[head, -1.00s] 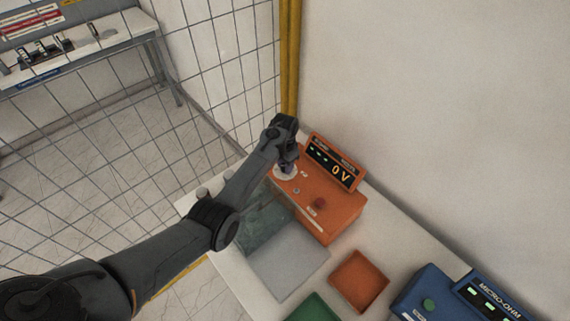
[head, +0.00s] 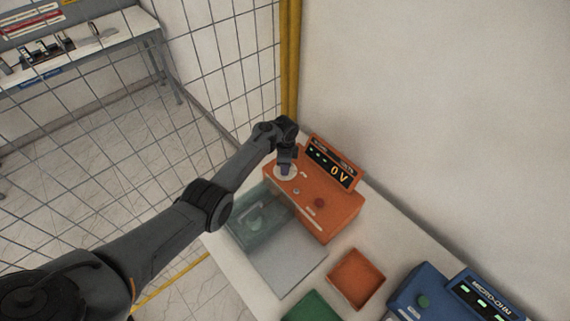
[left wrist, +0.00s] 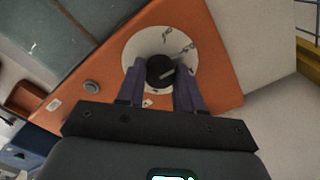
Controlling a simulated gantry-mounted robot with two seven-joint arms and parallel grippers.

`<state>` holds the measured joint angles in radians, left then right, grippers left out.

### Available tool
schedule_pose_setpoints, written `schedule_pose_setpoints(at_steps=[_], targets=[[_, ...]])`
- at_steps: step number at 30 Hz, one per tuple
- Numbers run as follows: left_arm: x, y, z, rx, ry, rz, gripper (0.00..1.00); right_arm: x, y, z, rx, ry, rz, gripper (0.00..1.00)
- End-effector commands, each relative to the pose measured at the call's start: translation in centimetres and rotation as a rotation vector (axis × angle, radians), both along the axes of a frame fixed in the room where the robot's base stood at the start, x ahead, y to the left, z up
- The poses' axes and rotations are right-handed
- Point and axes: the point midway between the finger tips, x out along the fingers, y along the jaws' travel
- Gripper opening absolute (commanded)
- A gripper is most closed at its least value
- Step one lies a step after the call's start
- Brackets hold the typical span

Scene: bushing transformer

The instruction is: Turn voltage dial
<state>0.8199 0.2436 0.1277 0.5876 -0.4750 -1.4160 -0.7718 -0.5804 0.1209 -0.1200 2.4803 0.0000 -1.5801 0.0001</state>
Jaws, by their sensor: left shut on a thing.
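The orange voltage unit (head: 330,209) stands on the white table against the wall. Its tilted display (head: 334,166) reads 0 V. The voltage dial is a black knob (left wrist: 160,70) on a round white scale plate (left wrist: 133,47) in the left wrist view. The white plate also shows in the head view (head: 279,172), partly covered by my gripper. My left gripper (left wrist: 161,84) points down at the dial, one finger on each side of the black knob, shut on it. My right gripper is in neither view.
An orange tray (head: 358,279), a green tray (head: 312,308) and a blue micro-ohm meter (head: 432,299) are nearer. A wire-mesh fence (head: 215,75) stands left.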

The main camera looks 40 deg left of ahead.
Motion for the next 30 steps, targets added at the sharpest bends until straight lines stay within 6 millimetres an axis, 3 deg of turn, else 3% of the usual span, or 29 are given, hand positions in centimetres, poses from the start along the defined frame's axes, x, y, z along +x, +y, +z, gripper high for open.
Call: schedule_pose_setpoints(at_steps=[14,30], targets=[[0.0,0.1,-0.2,0.001,0.000,-0.454,0.05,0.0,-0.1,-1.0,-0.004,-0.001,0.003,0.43],[0.0,0.1,-0.3,0.001,0.000,-0.967,0.05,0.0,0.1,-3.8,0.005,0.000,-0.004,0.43]])
